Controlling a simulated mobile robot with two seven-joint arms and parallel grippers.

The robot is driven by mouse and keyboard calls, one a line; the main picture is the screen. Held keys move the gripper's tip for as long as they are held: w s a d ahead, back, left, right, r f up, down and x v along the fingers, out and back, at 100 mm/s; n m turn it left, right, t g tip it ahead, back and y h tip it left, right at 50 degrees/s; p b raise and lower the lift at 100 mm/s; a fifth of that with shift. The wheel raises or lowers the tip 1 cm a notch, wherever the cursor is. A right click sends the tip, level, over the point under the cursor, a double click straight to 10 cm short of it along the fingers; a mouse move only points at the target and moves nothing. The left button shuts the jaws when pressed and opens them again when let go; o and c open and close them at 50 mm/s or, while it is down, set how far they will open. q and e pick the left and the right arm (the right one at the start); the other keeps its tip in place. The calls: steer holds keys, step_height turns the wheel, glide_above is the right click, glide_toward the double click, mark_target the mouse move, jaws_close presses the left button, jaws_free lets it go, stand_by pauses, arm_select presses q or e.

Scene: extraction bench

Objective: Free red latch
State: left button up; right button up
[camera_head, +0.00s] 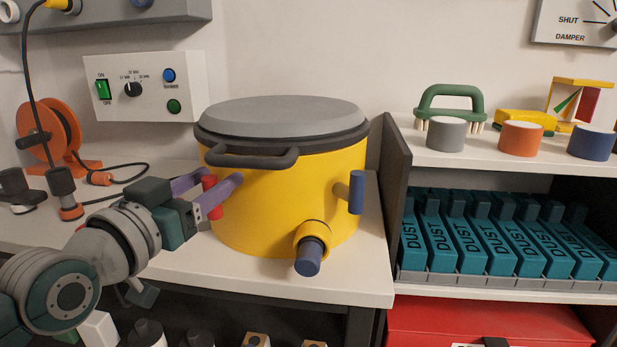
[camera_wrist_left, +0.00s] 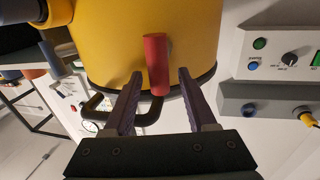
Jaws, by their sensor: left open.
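The red latch (camera_head: 211,196) is a short upright bar on the left side of the yellow drum (camera_head: 275,205). My left gripper (camera_head: 221,176) reaches it from the left with its purple fingers open. In the left wrist view, the red latch (camera_wrist_left: 157,63) lies between the two fingertips of my left gripper (camera_wrist_left: 160,74), with a gap visible on each side. The drum has a grey lid (camera_head: 285,117) with a dark handle (camera_head: 252,158). A blue latch (camera_head: 357,192) is on its right side. My right gripper is not in view.
A capped yellow port (camera_head: 311,236) sticks out at the drum's front. An orange cable reel (camera_head: 52,135) and a control box (camera_head: 145,87) are at the left. A dark panel (camera_head: 397,140) and shelves of teal dust cartridges (camera_head: 470,240) stand at the right.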

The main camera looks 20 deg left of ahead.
arm_select(q)
steer(key=shift+c, duration=0.2)
jaws_close()
steer(key=shift+a+n, duration=0.1)
steer(key=shift+n, duration=0.2)
steer(key=n, duration=0.2)
steer(key=a+n+b, duration=0.1)
steer(key=shift+s+f+n+t, duration=0.2)
steer(key=shift+n+t, duration=0.2)
steer(key=n, duration=0.1)
steer(key=n+b, duration=0.1)
steer(key=n, duration=0.1)
steer(key=a+n+y, duration=0.1)
steer(key=n, duration=0.1)
steer(key=shift+s+f+t, duration=0.1)
steer(key=shift+f+t, duration=0.3)
steer(key=shift+s+a+f+n+y+b, duration=0.15)
steer(key=shift+f+n+y+b, duration=0.3)
steer(key=shift+n, duration=1.35)
steer(key=shift+w+a+f+n+y+b, duration=0.2)
steer(key=shift+n+y+b, duration=0.45)
steer(key=shift+n, duration=1.15)
steer(key=shift+s+a+f+n+y+b, duration=0.15)
steer(key=shift+f+n+y+b, duration=0.4)
steer(key=shift+n, duration=1.25)
steer(key=shift+r, duration=0.15)
